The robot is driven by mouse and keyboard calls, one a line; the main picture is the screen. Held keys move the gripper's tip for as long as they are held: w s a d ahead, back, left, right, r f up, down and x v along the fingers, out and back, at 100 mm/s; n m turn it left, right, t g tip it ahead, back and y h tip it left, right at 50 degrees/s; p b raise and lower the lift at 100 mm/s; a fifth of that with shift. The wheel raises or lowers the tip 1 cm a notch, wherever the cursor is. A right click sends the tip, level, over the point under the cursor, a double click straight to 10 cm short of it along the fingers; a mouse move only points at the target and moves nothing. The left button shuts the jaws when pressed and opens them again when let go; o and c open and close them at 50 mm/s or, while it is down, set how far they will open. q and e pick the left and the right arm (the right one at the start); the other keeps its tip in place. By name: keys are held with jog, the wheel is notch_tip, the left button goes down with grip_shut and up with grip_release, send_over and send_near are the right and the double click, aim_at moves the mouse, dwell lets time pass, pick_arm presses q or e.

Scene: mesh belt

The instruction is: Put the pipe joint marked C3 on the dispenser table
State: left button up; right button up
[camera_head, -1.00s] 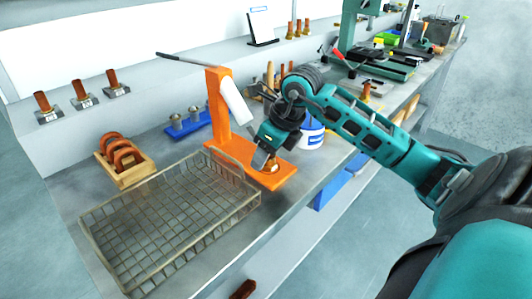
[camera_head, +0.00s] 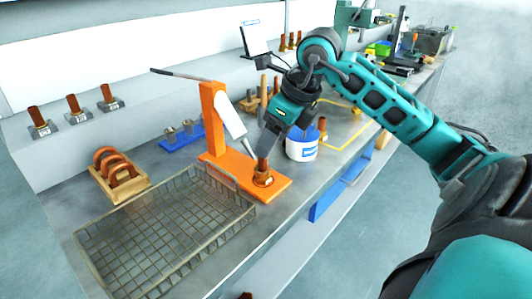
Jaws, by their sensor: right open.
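The orange dispenser (camera_head: 213,110) stands on the bench, its flat orange table (camera_head: 278,188) reaching toward the front edge. A copper pipe joint (camera_head: 263,178) stands upright on that table, under the dispenser's white nozzle (camera_head: 231,117). Its marking cannot be read. My right gripper (camera_head: 264,150) is open just above the joint, pointing down; whether a finger still touches it cannot be told. Three more copper joints, left (camera_head: 40,122), middle (camera_head: 75,109) and right (camera_head: 109,98), stand on labelled holders on the back ledge; their labels are too small to read. My left gripper is out of view.
A wire mesh basket (camera_head: 165,227), empty, lies left of the dispenser. A wooden rack (camera_head: 118,180) with copper rings is behind it. A blue tray (camera_head: 181,136) with metal cups sits behind the dispenser. A white-and-blue tub (camera_head: 302,148) stands close right of my right gripper.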

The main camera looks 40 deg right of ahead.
jog(key=v, duration=0.2)
jog(key=shift+s+r, duration=0.15)
jog(key=shift+r, duration=0.2)
dwell(0.4)
